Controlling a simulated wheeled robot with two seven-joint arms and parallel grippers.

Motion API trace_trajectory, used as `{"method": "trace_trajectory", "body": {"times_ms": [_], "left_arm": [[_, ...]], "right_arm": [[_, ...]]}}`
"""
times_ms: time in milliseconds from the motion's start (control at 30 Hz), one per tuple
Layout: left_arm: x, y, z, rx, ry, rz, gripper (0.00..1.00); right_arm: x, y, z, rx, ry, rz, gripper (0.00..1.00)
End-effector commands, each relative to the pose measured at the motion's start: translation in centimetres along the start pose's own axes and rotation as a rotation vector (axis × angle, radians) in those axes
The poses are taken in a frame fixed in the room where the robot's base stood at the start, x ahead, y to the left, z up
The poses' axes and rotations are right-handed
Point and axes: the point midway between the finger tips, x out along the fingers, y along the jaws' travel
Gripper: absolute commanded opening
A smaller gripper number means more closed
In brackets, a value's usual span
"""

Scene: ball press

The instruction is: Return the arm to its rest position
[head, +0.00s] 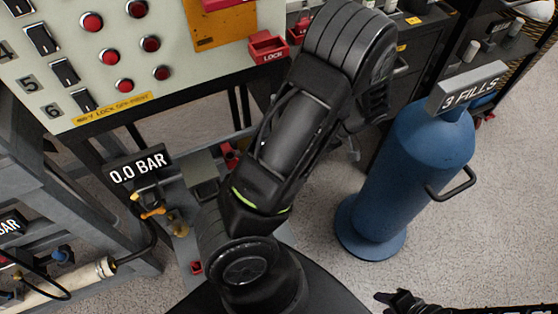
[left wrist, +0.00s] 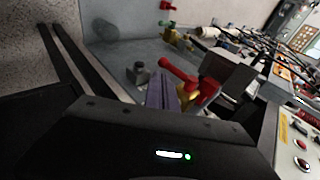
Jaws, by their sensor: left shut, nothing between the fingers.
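My large black arm rises from the bottom of the head view and leans up and right across the middle. My left gripper is outside the head view. In the left wrist view my left gripper (left wrist: 164,92) shows as a narrow purple-grey pair of fingers, shut with nothing held. It points toward a bench with a red-handled valve (left wrist: 183,74); I cannot tell the gap between them. My right gripper (head: 385,298) is a small dark shape at the lower right of the head view, over the floor. Its fingers are too small to judge.
A control panel (head: 120,45) with red buttons and black switches stands at upper left. A blue cylinder (head: 415,160) signed "3 FILLS" stands on the right. A "0.0 BAR" sign (head: 138,168) and fittings are on the left. Floor at far right is clear.

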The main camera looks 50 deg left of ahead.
Motion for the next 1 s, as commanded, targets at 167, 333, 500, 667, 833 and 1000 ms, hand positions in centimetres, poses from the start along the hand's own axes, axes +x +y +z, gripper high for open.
{"method": "trace_trajectory", "body": {"times_ms": [167,333,500,667,833,1000], "left_arm": [[-0.5,0.0,0.0,0.000,-0.001,0.000,0.00],[-0.4,0.0,0.0,0.000,-0.001,0.000,0.00],[-0.4,0.0,0.0,0.000,-0.001,0.000,0.00],[-0.4,0.0,0.0,0.005,-0.001,0.000,0.00],[-0.5,1.5,-0.1,0.114,0.010,0.062,0.00],[-0.5,8.1,2.6,0.433,0.048,0.332,0.00]], "right_arm": [[0.0,0.0,0.0,0.000,0.000,0.000,0.36],[0.0,0.0,0.0,0.000,0.000,0.000,0.36],[0.0,0.0,0.0,0.000,0.000,0.000,0.36],[0.0,0.0,0.0,0.000,0.000,0.000,0.36],[0.0,0.0,0.0,0.000,0.000,0.000,0.36],[0.0,0.0,0.0,0.001,0.000,0.000,0.36]]}}
